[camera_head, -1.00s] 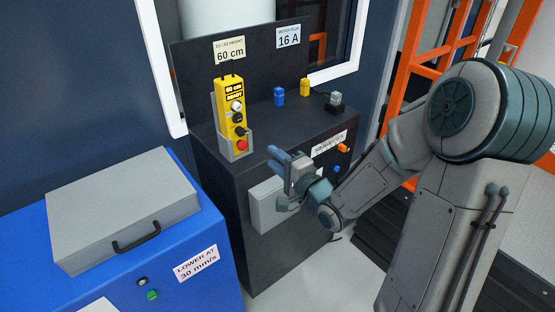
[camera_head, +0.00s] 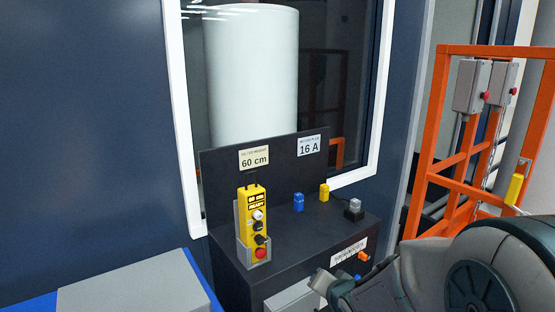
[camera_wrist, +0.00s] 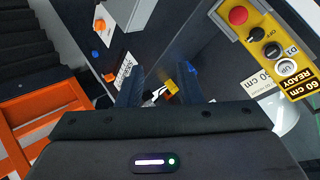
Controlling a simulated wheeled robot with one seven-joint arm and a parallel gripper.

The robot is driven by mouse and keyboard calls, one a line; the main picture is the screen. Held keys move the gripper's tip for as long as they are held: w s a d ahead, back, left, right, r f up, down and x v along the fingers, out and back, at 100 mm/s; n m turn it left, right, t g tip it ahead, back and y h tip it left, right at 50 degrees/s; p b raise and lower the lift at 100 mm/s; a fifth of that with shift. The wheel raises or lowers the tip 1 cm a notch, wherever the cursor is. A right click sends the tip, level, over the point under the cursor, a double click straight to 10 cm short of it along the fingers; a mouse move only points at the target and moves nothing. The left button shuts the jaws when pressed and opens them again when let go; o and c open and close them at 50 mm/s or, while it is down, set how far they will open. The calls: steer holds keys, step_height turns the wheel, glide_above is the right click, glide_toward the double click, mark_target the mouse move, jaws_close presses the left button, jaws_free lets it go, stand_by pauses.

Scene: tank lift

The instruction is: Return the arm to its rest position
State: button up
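My gripper (camera_wrist: 160,85) shows in the wrist view as two dark blue fingers set apart. It is open, and nothing is held between them. The front of the dark cabinet and a small yellow part (camera_wrist: 172,88) show beyond the fingers. In the head view my arm (camera_head: 480,280) fills the lower right corner. Its grey links run left along the bottom edge, in front of the cabinet's lower face. The fingers cannot be made out there.
A yellow pendant (camera_head: 253,225) stands in its holder on the dark cabinet (camera_head: 310,240). An orange gate (camera_head: 440,130) with grey boxes is at right. A grey lid (camera_head: 135,290) lies lower left.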

steer(key=s+d+r+n+g+h+p, duration=0.1)
steer(key=s+d+r+n+g, duration=0.1)
steer(key=s, duration=0.8)
steer(key=s+d+r+n+g+h+p, duration=0.1)
steer(key=s+r+n+g, duration=0.3)
steer(key=s, duration=0.6)
steer(key=shift+s+d+r+g+p, duration=0.35)
steer(key=shift+s+d+r+g, duration=0.05)
steer(key=shift+r+g, duration=0.55)
